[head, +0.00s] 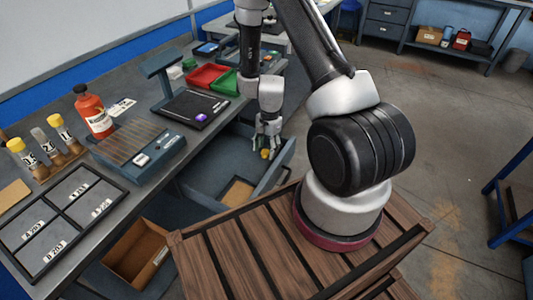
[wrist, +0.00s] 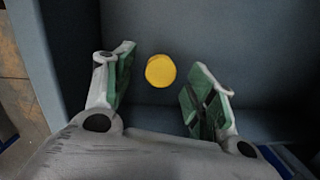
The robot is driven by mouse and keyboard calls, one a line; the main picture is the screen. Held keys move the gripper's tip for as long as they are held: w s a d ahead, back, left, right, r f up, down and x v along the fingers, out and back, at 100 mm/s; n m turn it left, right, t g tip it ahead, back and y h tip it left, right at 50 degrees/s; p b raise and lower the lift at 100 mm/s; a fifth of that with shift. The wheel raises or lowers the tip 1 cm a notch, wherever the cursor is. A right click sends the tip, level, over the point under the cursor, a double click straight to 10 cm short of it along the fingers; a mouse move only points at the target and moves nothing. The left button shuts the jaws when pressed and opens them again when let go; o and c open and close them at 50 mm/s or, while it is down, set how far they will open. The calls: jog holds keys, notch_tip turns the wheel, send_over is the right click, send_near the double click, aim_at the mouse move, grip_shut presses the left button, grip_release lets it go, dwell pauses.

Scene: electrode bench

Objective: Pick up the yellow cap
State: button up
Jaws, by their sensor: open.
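The yellow cap (wrist: 160,71) is a small round disc lying on the dark grey floor of an open drawer. In the wrist view it sits between and a little beyond the fingertips of my gripper (wrist: 160,82), apart from both. My gripper is open, with green pads on its fingers, and holds nothing. In the head view my gripper (head: 268,150) reaches down into the open drawer (head: 222,202) below the bench. A small yellow spot of the cap (head: 264,154) shows there beside the fingers; the rest is hidden.
The drawer walls stand close around my gripper. A cardboard piece (head: 238,193) lies at the drawer's near end. On the bench are yellow-capped vials (head: 57,127), a red bottle (head: 93,112), a sectioned tray (head: 65,213) and red and green bins (head: 207,77). An open cardboard box (head: 135,252) is below.

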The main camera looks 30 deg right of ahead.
jog(key=shift+f, duration=0.55)
jog(key=shift+a, duration=0.1)
jog(key=c, duration=0.8)
